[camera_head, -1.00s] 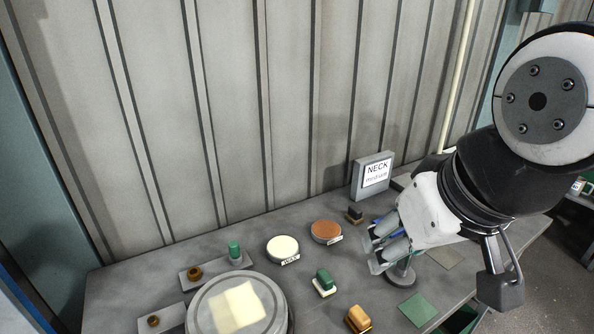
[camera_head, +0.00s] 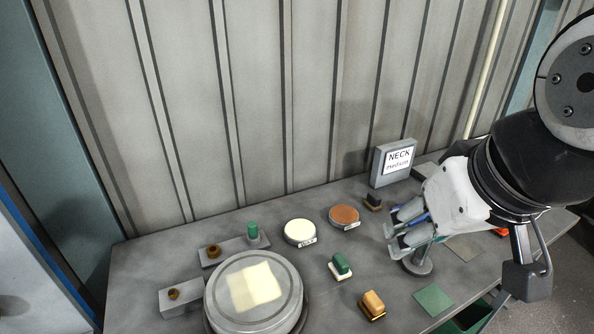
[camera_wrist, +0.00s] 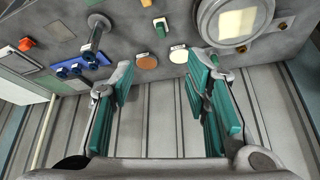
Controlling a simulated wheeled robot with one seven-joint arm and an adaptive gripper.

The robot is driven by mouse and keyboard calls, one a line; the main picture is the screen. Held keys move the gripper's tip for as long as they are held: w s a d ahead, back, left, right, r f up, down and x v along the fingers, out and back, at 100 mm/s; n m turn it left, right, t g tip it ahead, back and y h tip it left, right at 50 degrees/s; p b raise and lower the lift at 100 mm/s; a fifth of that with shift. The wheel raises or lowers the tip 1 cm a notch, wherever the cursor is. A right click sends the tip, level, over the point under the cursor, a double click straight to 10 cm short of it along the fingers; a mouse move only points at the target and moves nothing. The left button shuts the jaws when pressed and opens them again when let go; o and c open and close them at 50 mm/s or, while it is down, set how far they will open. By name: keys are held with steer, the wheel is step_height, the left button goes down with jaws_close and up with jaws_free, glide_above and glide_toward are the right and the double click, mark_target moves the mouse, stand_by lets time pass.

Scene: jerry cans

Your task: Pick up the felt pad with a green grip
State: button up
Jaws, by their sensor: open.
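The felt pad with a green grip (camera_head: 341,267) rests on the grey table, its pale base down and its green block on top. It also shows near the top of the wrist view (camera_wrist: 160,28). My gripper (camera_head: 394,240) is to the right of the pad in the head view, raised above the table and apart from it. In the wrist view my gripper (camera_wrist: 160,88) is open, with its teal fingers wide apart and nothing between them. The pad lies beyond the fingertips there.
A tan-gripped block (camera_head: 372,305) lies close to the pad. A cream tin (camera_head: 300,232) and a brown tin (camera_head: 344,217) stand behind it. A large round lidded pot (camera_head: 254,290) is at left. A grey stand (camera_head: 418,264) is under my gripper. A sign (camera_head: 393,163) stands at the back.

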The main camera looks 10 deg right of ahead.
steer(key=shift+o, duration=0.2)
steer(key=o, duration=0.4)
steer(key=shift+w, duration=0.1)
steer(key=shift+o, duration=0.6)
steer(key=w+f+m+g+b, duration=0.2)
steer(key=w+f+m, duration=0.4)
steer(key=w, duration=0.6)
steer(key=shift+a+f+m+g+b, duration=0.2)
steer(key=shift+f+m+g+b, duration=0.15)
steer(key=shift+m+b, duration=0.1)
steer(key=m+g+b, duration=0.3)
steer(key=m, duration=0.5)
glide_above(338, 261)
step_height(338, 261, down, 14)
step_height(338, 261, down, 8)
steer(key=shift+s+d, duration=0.1)
steer(key=shift+d, duration=0.05)
steer(key=shift+f+p, duration=0.55)
steer(key=shift+f, duration=2.4)
